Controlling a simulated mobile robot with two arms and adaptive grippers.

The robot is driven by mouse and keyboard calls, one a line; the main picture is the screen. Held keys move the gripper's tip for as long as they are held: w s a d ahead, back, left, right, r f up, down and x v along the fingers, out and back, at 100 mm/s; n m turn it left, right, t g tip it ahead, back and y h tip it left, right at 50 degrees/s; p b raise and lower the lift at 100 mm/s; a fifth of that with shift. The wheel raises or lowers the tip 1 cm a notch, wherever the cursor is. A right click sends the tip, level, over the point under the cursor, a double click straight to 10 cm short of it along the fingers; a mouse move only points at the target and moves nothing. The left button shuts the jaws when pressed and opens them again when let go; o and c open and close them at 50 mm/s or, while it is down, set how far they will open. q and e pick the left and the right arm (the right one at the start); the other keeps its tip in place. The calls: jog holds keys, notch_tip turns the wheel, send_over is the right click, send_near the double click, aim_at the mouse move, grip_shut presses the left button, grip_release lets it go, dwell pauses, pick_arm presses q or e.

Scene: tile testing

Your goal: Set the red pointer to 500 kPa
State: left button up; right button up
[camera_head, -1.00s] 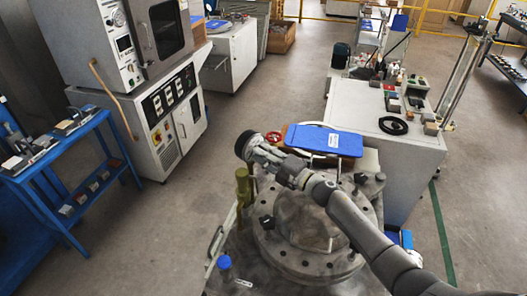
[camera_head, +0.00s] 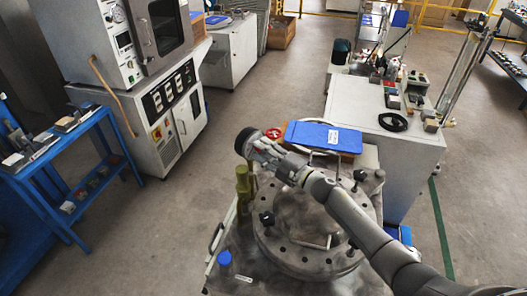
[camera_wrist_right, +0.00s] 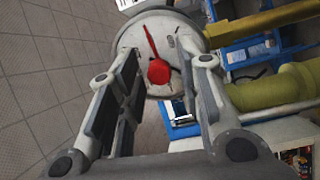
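In the right wrist view a round gauge with a pale face (camera_wrist_right: 176,38) carries a red pointer (camera_wrist_right: 151,42) and a red centre knob (camera_wrist_right: 158,72). The pointer aims up and slightly left in that picture; the scale is too small to read. My right gripper (camera_wrist_right: 168,62) is open, its fingers on either side of the knob in that view; contact cannot be told. In the head view the gauge shows as a dark round body (camera_head: 243,141) in front of my right gripper (camera_head: 258,148), its face hidden. My left gripper is out of view.
Below my right arm is a round bolted metal plate (camera_head: 277,245) on a bench. A blue clipboard (camera_head: 312,137) and a red handwheel (camera_head: 273,133) lie behind the gripper. An olive post (camera_head: 242,185) stands close below the gauge.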

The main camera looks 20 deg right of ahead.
jog(key=v, duration=1.2)
dwell(0.6)
